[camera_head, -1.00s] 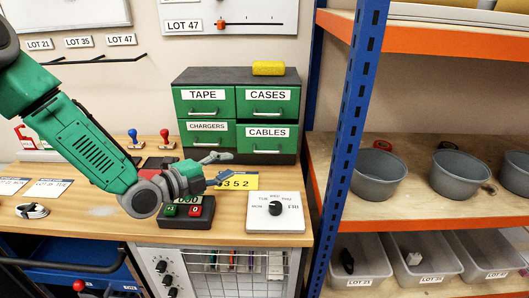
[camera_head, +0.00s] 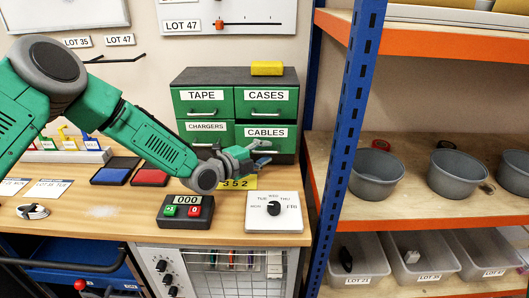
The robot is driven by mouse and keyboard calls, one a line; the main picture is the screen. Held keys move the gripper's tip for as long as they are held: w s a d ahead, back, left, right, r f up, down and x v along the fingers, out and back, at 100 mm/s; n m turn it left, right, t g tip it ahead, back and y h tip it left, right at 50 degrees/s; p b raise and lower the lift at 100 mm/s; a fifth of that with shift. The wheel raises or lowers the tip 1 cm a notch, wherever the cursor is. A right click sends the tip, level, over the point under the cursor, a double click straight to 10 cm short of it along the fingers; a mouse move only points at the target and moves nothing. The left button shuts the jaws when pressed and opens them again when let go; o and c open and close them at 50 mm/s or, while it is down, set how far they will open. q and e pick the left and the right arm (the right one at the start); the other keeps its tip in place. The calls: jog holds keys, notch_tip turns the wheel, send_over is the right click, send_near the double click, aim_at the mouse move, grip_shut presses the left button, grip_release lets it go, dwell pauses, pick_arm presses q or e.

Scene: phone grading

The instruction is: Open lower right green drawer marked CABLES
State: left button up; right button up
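The green drawer cabinet (camera_head: 234,81) with a dark top stands at the back of the wooden bench. Its lower right drawer, marked CABLES (camera_head: 265,132), looks shut, and its handle is partly hidden behind my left gripper. My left gripper (camera_head: 266,151) is in front of the lower part of that drawer, its fingers pointing right towards the drawer's lower edge. The fingers look apart with nothing between them. I cannot tell whether they touch the handle. My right gripper is not in view.
A yellow block (camera_head: 267,68) lies on the cabinet. A counter box (camera_head: 186,211) reading 000 and a white dial box (camera_head: 273,212) stand in front, near a yellow number card (camera_head: 238,184). A blue rack post (camera_head: 352,120) rises to the right. Grey bowls (camera_head: 376,176) stand on the shelf.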

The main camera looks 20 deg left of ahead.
pick_arm(q)
jog(key=shift+d, duration=0.3)
jog(key=shift+d+r, duration=0.1)
jog(key=shift+d, duration=0.05)
grip_shut()
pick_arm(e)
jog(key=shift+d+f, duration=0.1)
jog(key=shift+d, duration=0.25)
pick_arm(q)
jog(key=shift+s, duration=0.15)
jog(key=s+d, duration=0.1)
jog(key=s, duration=0.2)
jog(key=s+d+p, duration=0.1)
jog(key=s, duration=0.3)
jog(key=s+d+p, duration=0.1)
jog(key=s, duration=0.3)
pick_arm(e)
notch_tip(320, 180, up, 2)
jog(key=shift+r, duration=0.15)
pick_arm(q)
grip_release()
jog(key=shift+a, duration=0.1)
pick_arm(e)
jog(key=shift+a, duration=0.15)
